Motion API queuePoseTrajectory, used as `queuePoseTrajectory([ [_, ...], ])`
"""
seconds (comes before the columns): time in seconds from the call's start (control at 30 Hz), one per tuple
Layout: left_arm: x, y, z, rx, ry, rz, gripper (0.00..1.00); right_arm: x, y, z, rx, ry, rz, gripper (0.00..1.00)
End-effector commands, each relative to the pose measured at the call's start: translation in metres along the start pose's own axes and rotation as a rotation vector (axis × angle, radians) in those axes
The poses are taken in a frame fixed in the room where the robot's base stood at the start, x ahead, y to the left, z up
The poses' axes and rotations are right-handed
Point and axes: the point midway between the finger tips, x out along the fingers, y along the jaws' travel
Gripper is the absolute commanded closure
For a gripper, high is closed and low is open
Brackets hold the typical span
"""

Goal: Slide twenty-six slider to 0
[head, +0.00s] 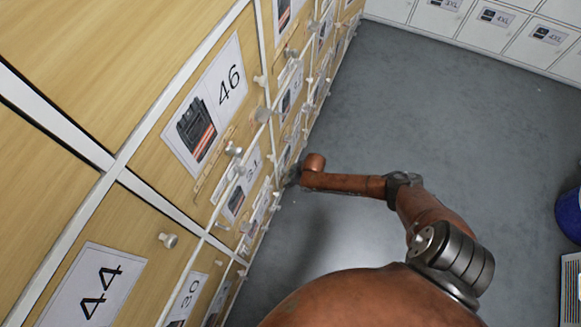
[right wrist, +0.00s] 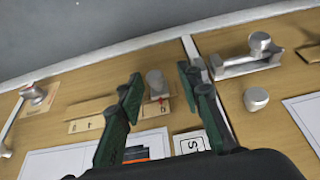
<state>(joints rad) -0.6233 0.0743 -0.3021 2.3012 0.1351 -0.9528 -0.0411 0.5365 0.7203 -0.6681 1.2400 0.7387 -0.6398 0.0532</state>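In the right wrist view my right gripper (right wrist: 158,80) is open, with its two dark green fingers spread on either side of a grey slider knob (right wrist: 155,82). I cannot tell whether a finger touches the knob. The knob sits at the right end of a pale wooden track (right wrist: 92,108), with a small red mark beside it. A small plate with digits (right wrist: 86,125) lies below the track's left part. The number twenty-six is not readable; the label below is partly hidden by the fingers. In the head view my right gripper (head: 291,177) is small against the locker fronts. My left gripper is not in view.
Wooden locker doors with knobs and labels, such as 46 (head: 208,108) and 44 (head: 92,290), line the left. A metal latch (right wrist: 245,63) and another knob (right wrist: 256,98) stand right of my fingers. The grey floor (head: 440,130) is open.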

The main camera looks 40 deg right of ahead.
Motion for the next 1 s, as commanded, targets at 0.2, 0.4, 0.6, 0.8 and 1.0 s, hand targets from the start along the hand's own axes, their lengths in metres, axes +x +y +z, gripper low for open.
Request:
queuePoseTrajectory([
  [0.2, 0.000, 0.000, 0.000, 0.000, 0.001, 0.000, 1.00, -0.001, 0.002, 0.001, 0.002, 0.000, 0.002, 0.67],
  [0.4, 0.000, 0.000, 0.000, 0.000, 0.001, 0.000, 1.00, -0.015, 0.003, 0.002, 0.001, -0.001, 0.002, 0.67],
  [0.6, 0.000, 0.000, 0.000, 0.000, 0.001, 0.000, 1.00, -0.050, 0.002, 0.002, 0.000, 0.000, 0.002, 0.67],
  [0.8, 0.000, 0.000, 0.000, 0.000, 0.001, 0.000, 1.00, -0.088, 0.002, 0.001, -0.001, 0.000, 0.003, 0.67],
  [1.0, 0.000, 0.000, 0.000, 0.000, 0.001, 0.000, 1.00, -0.113, 0.001, 0.001, 0.001, 0.000, 0.001, 0.67],
])
